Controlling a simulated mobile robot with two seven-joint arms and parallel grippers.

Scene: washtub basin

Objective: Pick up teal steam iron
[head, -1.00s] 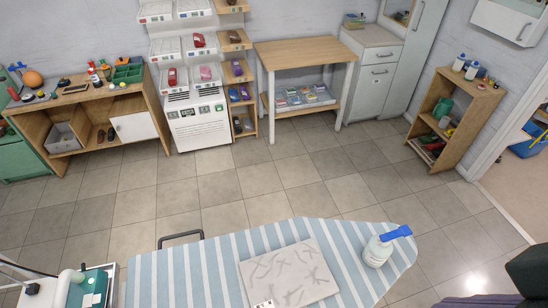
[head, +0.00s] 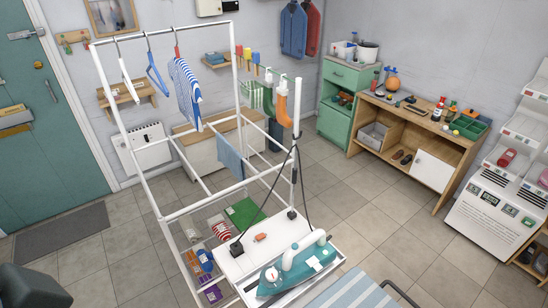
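The teal steam iron (head: 292,277) stands at the bottom middle-right of the head view, with its white handle and a small round dial on top. It rests on a white stand (head: 262,242) at the end of the striped ironing board (head: 350,292). A dark cord rises from near the iron to the rack pole. Neither of my grippers is in view, and nothing is seen touching the iron. The lower edge of the iron is near the bottom of the picture.
A white drying rack (head: 140,160) with hung clothes stands behind and left of the iron, its pole close by. A small orange item (head: 260,237) lies on the stand. A wooden shelf (head: 408,130) is at the back right.

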